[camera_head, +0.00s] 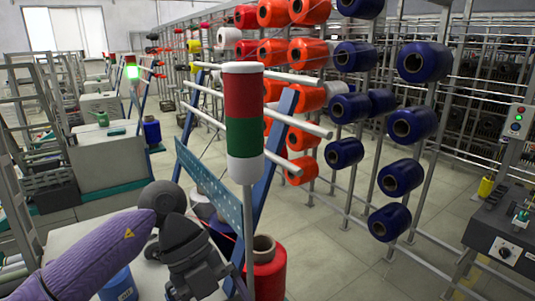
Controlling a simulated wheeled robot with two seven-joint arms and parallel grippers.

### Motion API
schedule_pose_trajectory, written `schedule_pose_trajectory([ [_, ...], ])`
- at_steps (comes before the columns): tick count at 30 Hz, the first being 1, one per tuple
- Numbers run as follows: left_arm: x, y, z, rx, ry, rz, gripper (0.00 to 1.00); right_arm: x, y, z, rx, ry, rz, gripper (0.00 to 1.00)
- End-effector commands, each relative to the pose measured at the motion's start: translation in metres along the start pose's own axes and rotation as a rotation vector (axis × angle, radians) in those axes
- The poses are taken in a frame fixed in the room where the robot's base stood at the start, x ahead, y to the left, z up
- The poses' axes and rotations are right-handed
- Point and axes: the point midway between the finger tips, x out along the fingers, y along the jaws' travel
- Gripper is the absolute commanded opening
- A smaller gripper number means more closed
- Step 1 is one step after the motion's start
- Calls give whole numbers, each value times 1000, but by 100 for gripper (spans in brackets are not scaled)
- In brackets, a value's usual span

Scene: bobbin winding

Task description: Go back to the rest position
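My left arm comes in from the lower left in a purple sleeve. Its dark grey gripper (197,268) hangs low over the pale machine top, just left of a red bobbin (266,272). Its fingers are too dark and turned away to tell whether they are open, and I see nothing clearly held. A blue bobbin (119,284) is partly hidden under the arm. My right gripper is not in view.
A red, green and white signal column (245,120) on a pole stands close in front. A perforated blue-green plate (211,187) rises behind my gripper. Racks of orange bobbins (307,95) and blue bobbins (401,177) stand beyond. A control box (503,235) is at right. Floor between is clear.

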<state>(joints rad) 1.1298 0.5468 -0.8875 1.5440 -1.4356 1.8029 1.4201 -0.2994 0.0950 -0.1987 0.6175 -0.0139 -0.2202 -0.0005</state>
Motion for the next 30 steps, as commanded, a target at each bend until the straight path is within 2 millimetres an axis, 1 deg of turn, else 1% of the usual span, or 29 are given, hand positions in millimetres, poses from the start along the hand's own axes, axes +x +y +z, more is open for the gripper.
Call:
schedule_pose_trajectory([
  [4, 18, -25, -19, 99, 103, -169, 96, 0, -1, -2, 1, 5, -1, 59],
  [6, 25, -41, -33, 152, 168, -289, 96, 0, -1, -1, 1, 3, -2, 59],
  [8, 28, -55, -46, 193, 226, -410, 96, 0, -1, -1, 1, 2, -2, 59],
  [9, 29, -65, -55, 218, 268, -505, 96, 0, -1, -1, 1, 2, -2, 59],
  [11, 26, -80, -69, 241, 330, -662, 96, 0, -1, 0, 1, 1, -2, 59],
  [12, 22, -90, -78, 246, 370, -779, 96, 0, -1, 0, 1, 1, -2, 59],
  [14, 10, -103, -88, 231, 424, -982, 96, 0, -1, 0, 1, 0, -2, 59],
  [15, -3, -110, -92, 196, 456, -1141, 96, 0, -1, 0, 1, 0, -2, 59],
  [17, -26, -115, -87, 87, 479, -1408, 96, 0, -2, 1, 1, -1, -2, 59],
  [18, -42, -112, -75, -36, 469, -1595, 96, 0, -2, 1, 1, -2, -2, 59],
  [19, -52, -106, -60, -164, 444, -1732, 96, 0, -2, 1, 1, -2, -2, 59],
  [20, -58, -94, -41, -319, 399, -1852, 96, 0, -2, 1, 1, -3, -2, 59],
  [21, -58, -72, -12, -557, 314, -1972, 96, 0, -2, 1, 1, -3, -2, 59],
  [22, -52, -52, 9, -749, 237, -2022, 96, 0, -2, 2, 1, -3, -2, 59],
  [23, -40, -30, 28, -938, 154, -2038, 96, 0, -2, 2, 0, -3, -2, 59],
  [24, -21, -2, 45, -1159, 55, -2015, 96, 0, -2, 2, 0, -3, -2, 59],
  [26, 10, 34, 58, -1426, -71, -1926, 96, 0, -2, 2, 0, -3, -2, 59],
  [27, 30, 56, 61, -1571, -143, -1847, 96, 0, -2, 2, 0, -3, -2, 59],
  [29, 57, 83, 59, -1748, -226, -1715, 96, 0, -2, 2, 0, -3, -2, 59],
  [30, 74, 100, 54, -1846, -272, -1622, 96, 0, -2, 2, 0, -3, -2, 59],
])
